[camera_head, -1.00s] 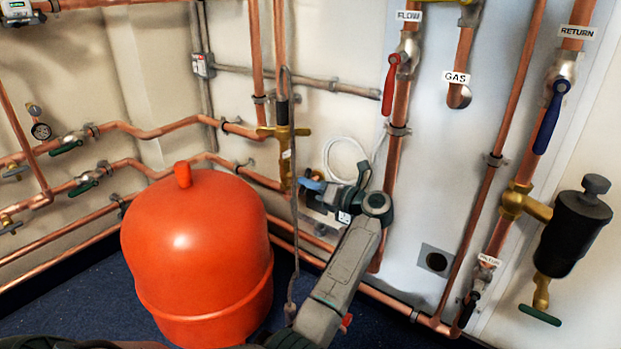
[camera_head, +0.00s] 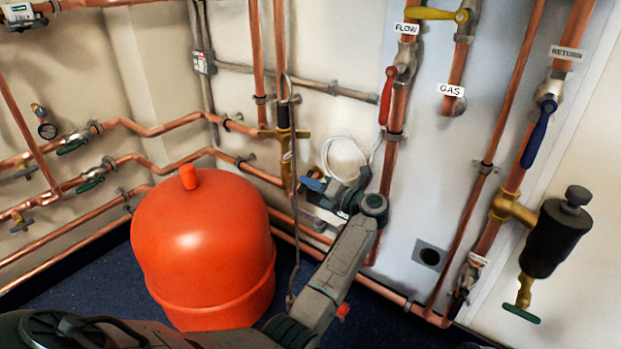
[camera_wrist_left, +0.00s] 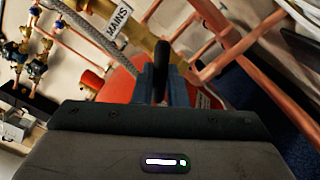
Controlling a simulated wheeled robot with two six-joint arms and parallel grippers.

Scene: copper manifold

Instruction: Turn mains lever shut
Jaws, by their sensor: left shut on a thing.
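The mains valve is a brass fitting (camera_head: 284,150) on the copper pipework behind the red tank in the head view. In the left wrist view its white MAINS label (camera_wrist_left: 119,28) hangs beside the brass pipe. The black mains lever (camera_wrist_left: 161,62) stands between the blue-grey fingers of my left gripper (camera_wrist_left: 161,85), which is shut on it. In the head view my left gripper (camera_head: 312,186) is just right of the brass fitting, and my wrist hides much of the grip and the lever. My right gripper is in neither view.
The red tank (camera_head: 203,245) stands left of my forearm. The red flow lever (camera_head: 387,95), yellow gas lever (camera_head: 436,14) and blue return lever (camera_head: 539,132) are on pipes to the right. A grey cable (camera_head: 294,215) hangs near my wrist.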

